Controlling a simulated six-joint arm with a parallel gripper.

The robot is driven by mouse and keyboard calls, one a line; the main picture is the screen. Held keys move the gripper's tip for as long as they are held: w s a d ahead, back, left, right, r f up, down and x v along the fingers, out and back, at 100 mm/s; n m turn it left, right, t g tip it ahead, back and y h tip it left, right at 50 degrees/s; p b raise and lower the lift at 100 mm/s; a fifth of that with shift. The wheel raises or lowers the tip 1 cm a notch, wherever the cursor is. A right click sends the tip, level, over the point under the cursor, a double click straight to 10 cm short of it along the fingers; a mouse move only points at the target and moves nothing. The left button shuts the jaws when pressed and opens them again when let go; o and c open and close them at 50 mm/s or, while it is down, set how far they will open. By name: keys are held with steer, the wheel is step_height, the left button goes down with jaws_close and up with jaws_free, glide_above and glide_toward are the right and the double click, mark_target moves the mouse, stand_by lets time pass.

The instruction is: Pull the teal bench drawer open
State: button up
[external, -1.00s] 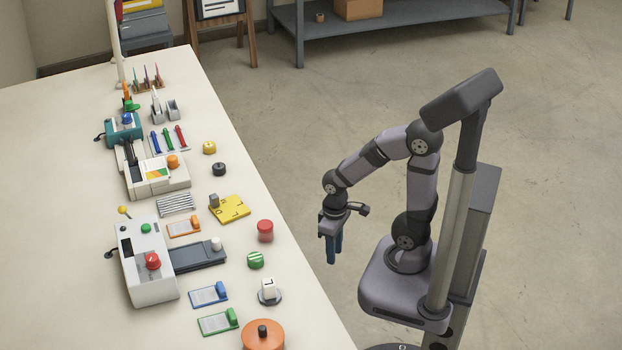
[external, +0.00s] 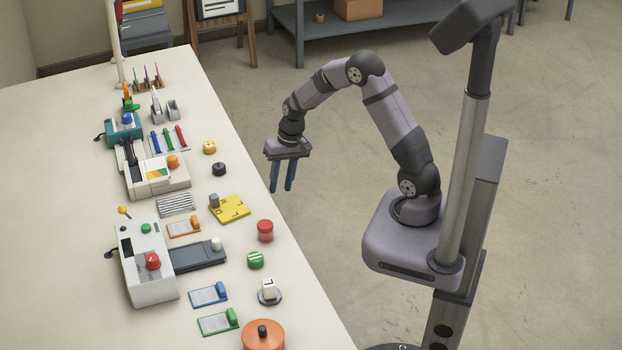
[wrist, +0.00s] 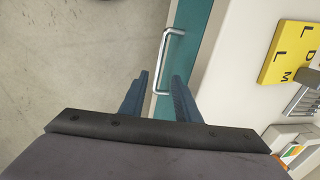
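The teal drawer front (wrist: 201,35) shows in the wrist view, set in the bench's side, with a silver bar handle (wrist: 168,52) on it. In the external view the drawer face is hidden below the bench edge. My gripper (external: 282,190) is open and empty, fingers pointing down, just off the bench's right edge. In the wrist view my gripper (wrist: 160,75) has its two blue fingers apart, and the handle's near end appears between them. I cannot tell whether a finger touches the handle. The drawer looks shut.
The bench top (external: 60,200) carries a white machine with a red knob (external: 150,262), a yellow plate (external: 230,209), a red cylinder (external: 265,231) and several small parts near its edge. The floor (external: 560,200) around my base is clear.

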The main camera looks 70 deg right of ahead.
steer(key=shift+f+m, duration=0.1)
steer(key=shift+m, duration=0.2)
steer(key=shift+f, duration=0.1)
steer(key=shift+w+a+f+p, duration=0.1)
steer(key=shift+w+a+f, duration=0.05)
steer(key=shift+f, duration=1)
steer(key=shift+w+a+f+p, duration=0.1)
steer(key=shift+a+f+p, duration=0.1)
steer(key=shift+f, duration=1)
steer(key=shift+w+a+f+p, duration=0.1)
steer(key=shift+w+a+f, duration=0.05)
steer(key=shift+f, duration=1)
jaws_close()
